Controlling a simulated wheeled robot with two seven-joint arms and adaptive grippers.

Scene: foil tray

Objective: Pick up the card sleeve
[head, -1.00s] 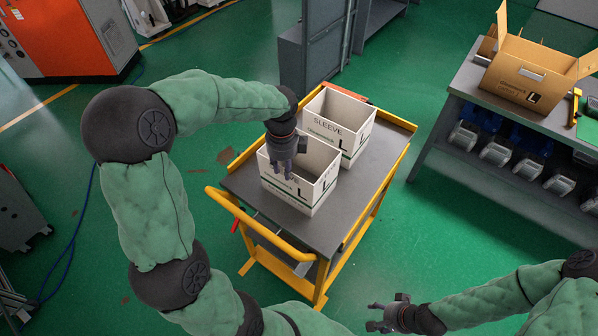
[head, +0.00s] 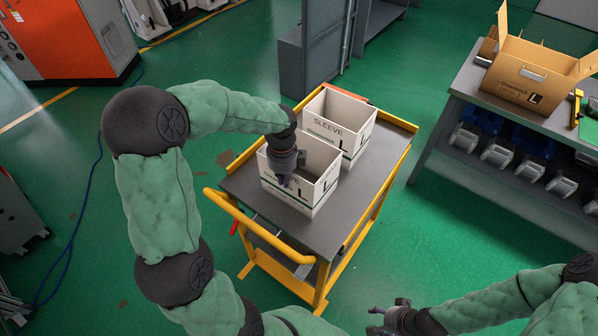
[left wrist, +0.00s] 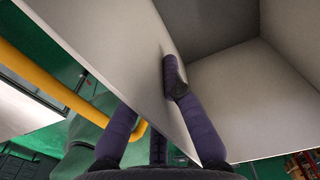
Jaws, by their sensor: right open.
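Two open-topped white card boxes stand on the trolley in the head view. The farther card sleeve (head: 332,131) reads "SLEEVE"; the nearer card sleeve (head: 318,187) has a green stripe and an "L". My left gripper (head: 285,181) points down at the nearer box's front wall. In the left wrist view my left gripper (left wrist: 158,100) straddles a pale wall of this card sleeve (left wrist: 110,45). One finger lies against or close to the inner face; the other passes behind the wall, its tip hidden. I cannot tell whether both grip. My right gripper (head: 378,318) is open and empty at the bottom.
The grey-topped trolley (head: 352,200) has yellow rails and a yellow handle (head: 262,232). A workbench (head: 455,82) at the right carries an open brown carton (head: 525,78). Grey cabinets (head: 310,50) stand behind. Green floor is clear between trolley and bench.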

